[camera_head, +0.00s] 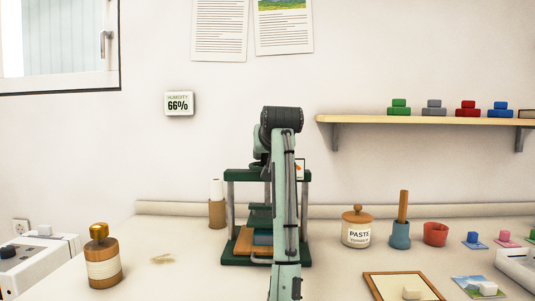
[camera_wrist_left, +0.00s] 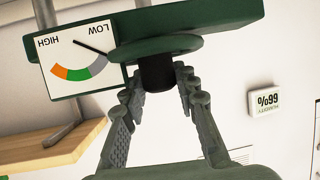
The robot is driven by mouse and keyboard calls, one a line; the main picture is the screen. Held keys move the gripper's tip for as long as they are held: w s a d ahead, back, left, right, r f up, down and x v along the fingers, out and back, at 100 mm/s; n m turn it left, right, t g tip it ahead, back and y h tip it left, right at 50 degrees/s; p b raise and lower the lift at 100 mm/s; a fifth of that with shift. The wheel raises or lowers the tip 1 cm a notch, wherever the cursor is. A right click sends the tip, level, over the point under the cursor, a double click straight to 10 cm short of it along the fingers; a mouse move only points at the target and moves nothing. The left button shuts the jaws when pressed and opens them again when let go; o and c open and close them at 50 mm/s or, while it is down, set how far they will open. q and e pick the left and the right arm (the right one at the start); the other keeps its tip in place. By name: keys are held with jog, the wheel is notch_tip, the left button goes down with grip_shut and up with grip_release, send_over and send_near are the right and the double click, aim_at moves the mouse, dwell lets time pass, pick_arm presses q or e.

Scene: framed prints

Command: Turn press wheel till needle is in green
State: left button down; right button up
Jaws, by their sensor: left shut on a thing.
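The green press (camera_head: 238,177) stands on the bench in the head view, partly hidden behind my left arm. In the left wrist view, turned upside down, the press wheel is a dark green disc (camera_wrist_left: 160,48) with a black hub (camera_wrist_left: 157,73). My left gripper (camera_wrist_left: 158,80) is shut on it, with its fingers on either side of the hub. The white gauge (camera_wrist_left: 75,55) has a grey, green and orange arc. Its black needle (camera_wrist_left: 92,49) points to the grey part at the LOW side, outside the green. My right gripper is not in view.
On the bench are an amber bottle (camera_head: 104,262) at left, and a paste jar (camera_head: 356,232), blue pot (camera_head: 400,236) and red cup (camera_head: 435,234) at right. A shelf (camera_head: 425,120) with coloured stamps is above. A humidity display (camera_head: 179,104) hangs on the wall.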

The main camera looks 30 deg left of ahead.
pick_arm(q)
jog(key=shift+a+m+t+h, duration=0.1)
jog(key=shift+m+t+h, duration=0.6)
jog(key=shift+m+h, duration=0.3)
jog(key=shift+m+t+h+p, duration=0.3)
jog(key=shift+m+t+h, duration=0.2)
jog(key=shift+m+h, duration=1.2)
jog(key=shift+h, duration=0.2)
jog(key=shift+m+t+h, duration=0.4)
jog(key=shift+m+h, duration=1.1)
jog(key=shift+h, duration=0.2)
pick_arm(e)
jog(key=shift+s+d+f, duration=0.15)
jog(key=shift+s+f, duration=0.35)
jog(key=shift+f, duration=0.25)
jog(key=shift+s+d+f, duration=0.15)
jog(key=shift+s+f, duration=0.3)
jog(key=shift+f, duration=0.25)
pick_arm(q)
jog(key=shift+h, duration=0.3)
jog(key=c, duration=1.1)
grip_release()
jog(key=shift+c, duration=0.2)
